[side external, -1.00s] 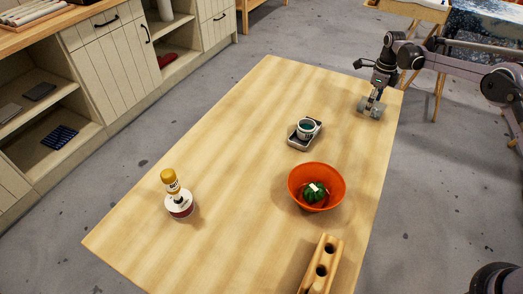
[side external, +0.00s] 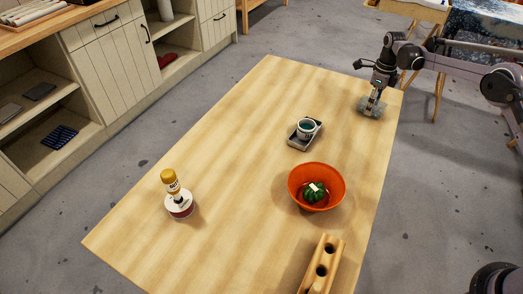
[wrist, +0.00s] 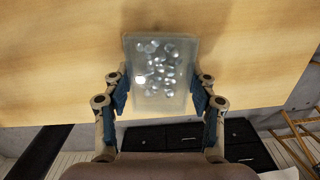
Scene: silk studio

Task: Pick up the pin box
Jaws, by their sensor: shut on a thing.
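The pin box (wrist: 160,104) is a clear, flat box with several shiny round pins inside. In the wrist view it lies between the two blue finger pads of my gripper (wrist: 160,100), which press on its left and right sides. In the side external view the box (side external: 369,112) is a small greyish patch at the far right corner of the table, under my gripper (side external: 371,102). My gripper is shut on the box. I cannot tell any clear gap between the box and the table.
The table's right edge is close to the box.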

